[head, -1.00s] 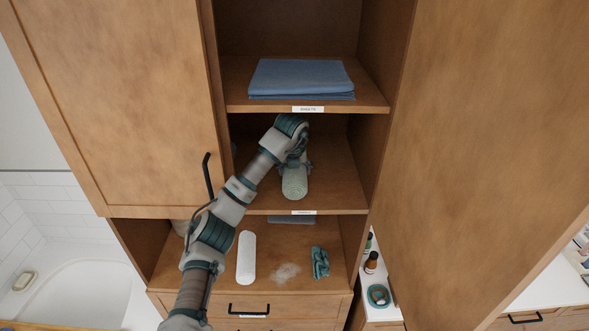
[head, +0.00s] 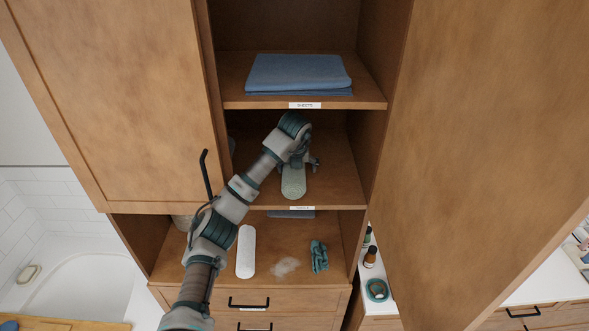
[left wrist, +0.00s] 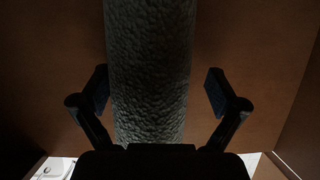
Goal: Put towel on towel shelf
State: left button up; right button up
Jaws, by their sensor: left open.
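A rolled pale green towel (head: 293,183) lies on the labelled middle shelf (head: 335,185) of the open cabinet, its end facing the front edge. My left gripper (head: 300,163) is inside that compartment, over the towel. In the left wrist view the towel (left wrist: 150,70) runs between the two fingers of my left gripper (left wrist: 158,92). The gripper and wrist hide the towel's far part in the head view. My right gripper is not in view.
Folded blue sheets (head: 298,74) lie on the shelf above. A closed door (head: 110,90) is at left and an open door (head: 480,130) at right.

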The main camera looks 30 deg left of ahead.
aim_at(293, 189)
pick_arm(q)
jog(key=shift+d+r, duration=0.25)
jog(key=shift+r, duration=0.05)
jog(key=s+b, duration=0.1)
jog(key=s+d, duration=0.1)
jog(key=s, duration=0.1)
jog(key=s+d+r+b, duration=0.1)
jog(key=shift+s+d+b, duration=0.2)
jog(key=shift+d+b, duration=0.05)
jog(key=shift+b, duration=0.1)
jog(key=s, duration=0.2)
jog(key=s+d, duration=0.1)
jog(key=s, duration=0.3)
jog(key=shift+d, duration=0.3)
jog(key=shift+s+d+b, duration=0.1)
jog(key=shift+s+b, duration=0.2)
jog(key=shift+s+d, duration=0.2)
jog(key=shift+d, duration=0.45)
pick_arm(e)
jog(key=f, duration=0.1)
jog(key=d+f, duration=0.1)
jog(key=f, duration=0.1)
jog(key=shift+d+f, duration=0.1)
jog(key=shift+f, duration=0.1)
